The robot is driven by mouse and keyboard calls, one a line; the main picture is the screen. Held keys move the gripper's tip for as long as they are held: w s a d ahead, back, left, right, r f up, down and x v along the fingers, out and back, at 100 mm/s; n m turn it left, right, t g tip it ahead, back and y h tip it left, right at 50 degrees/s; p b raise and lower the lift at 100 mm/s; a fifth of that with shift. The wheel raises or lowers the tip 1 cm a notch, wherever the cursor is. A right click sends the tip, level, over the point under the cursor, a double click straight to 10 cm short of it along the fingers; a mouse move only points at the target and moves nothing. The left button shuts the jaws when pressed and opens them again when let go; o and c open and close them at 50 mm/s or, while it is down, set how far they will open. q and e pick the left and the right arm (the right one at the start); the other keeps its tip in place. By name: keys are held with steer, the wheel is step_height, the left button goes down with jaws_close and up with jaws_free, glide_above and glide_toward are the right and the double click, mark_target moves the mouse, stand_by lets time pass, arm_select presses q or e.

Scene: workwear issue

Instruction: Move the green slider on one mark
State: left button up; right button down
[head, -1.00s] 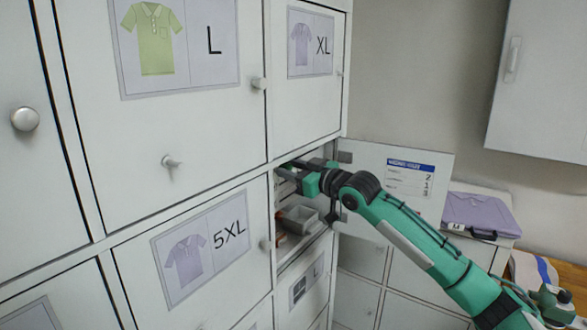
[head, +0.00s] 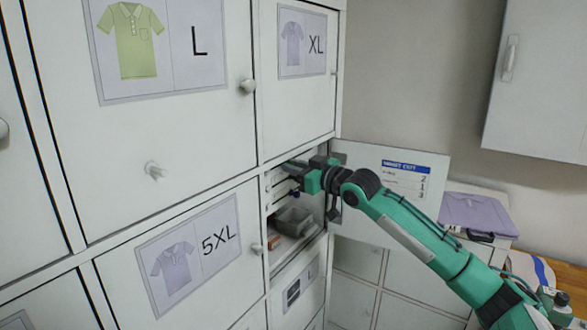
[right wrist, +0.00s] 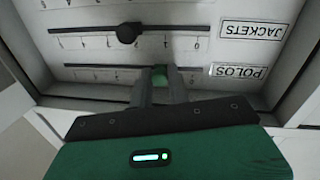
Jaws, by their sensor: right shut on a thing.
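In the right wrist view, a pale panel (right wrist: 90,52) carries two horizontal slots with tick marks. The green slider (right wrist: 159,70) sits on the slot labelled POLOS (right wrist: 240,72), right of its middle. My right gripper (right wrist: 161,84) is shut on it, with a finger on either side. Its exact mark is hard to read, as the fingers hide part of the scale. A black slider (right wrist: 127,33) sits on the other slot, labelled JACKETS (right wrist: 252,30). In the head view my right gripper (head: 299,173) reaches into the open locker compartment (head: 311,238). My left gripper is out of view.
The open door (head: 378,213) with a notice stands right behind my arm. Shut lockers fill the left. A folded purple shirt (head: 475,213) lies at right.

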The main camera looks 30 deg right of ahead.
steer(key=c, duration=1.6)
jaws_free()
steer(key=shift+s+a, duration=0.15)
steer(key=shift+a, duration=0.15)
steer(key=shift+c, duration=0.2)
steer(key=o, duration=0.3)
steer(key=shift+a+r, duration=0.1)
arm_select(q)
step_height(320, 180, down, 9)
steer(key=b, duration=0.9)
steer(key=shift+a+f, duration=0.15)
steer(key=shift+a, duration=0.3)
arm_select(e)
steer(key=shift+o, duration=0.2)
steer(key=v, duration=1.3)
steer(key=shift+s+d+f, duration=0.2)
steer(key=shift+s+d, duration=0.1)
steer(key=shift+d, duration=0.1)
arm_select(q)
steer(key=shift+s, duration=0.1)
